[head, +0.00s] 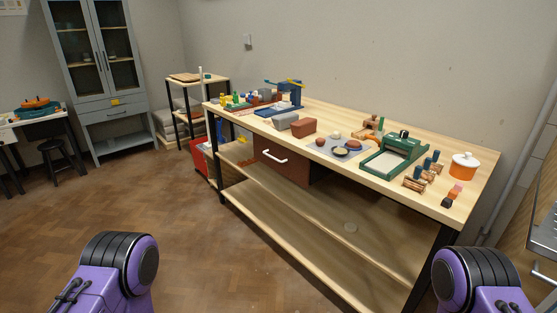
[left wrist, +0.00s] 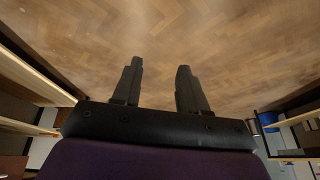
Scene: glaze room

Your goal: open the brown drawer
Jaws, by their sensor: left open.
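The brown drawer (head: 284,168) hangs under the long wooden worktable in the head view. Its front is reddish brown with a white bar handle (head: 274,157), and it looks closed. My left gripper (left wrist: 157,77) shows in the left wrist view with its two dark fingers apart and nothing between them, over bare floor. It is away from the drawer. In the head view only purple and black parts of my arms show at the bottom; neither gripper is visible there.
The worktable (head: 330,119) carries clay blocks, a green tray (head: 395,154), tools and an orange pot (head: 463,167) with a white lid. A lower shelf (head: 330,227) runs below the drawer. A grey cabinet (head: 101,75) stands at back left. The wooden floor (head: 150,205) before the table is clear.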

